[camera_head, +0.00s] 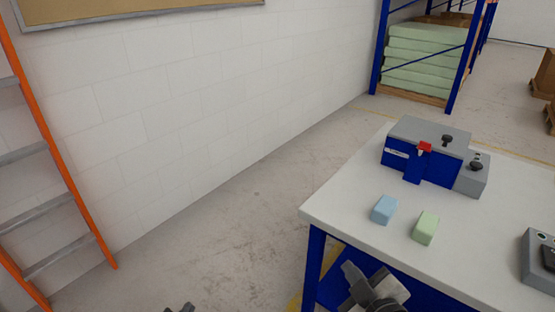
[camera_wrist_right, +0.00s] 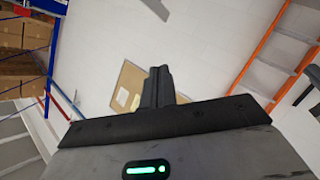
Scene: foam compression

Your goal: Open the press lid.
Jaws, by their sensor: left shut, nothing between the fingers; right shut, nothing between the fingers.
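The press (camera_head: 422,170) is a blue box on the table, and its grey lid (camera_head: 425,130) lies down flat on top. A red latch (camera_head: 425,147) sits at the front edge of the lid. A black knob (camera_head: 447,139) stands on the lid. My right gripper (camera_head: 350,270) is low in front of the table's near edge, well short of the press; in the right wrist view its fingers (camera_wrist_right: 158,85) are together with nothing between them. My left gripper (camera_head: 183,309) barely shows at the bottom edge, far from the press, shut and empty.
A blue foam block (camera_head: 383,210) and a green foam block (camera_head: 425,228) lie on the white table (camera_head: 340,205) in front of the press. A grey control box (camera_head: 540,262) is at the right edge. A ladder (camera_head: 55,160) leans at the left. A shelf rack (camera_head: 425,55) stands behind.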

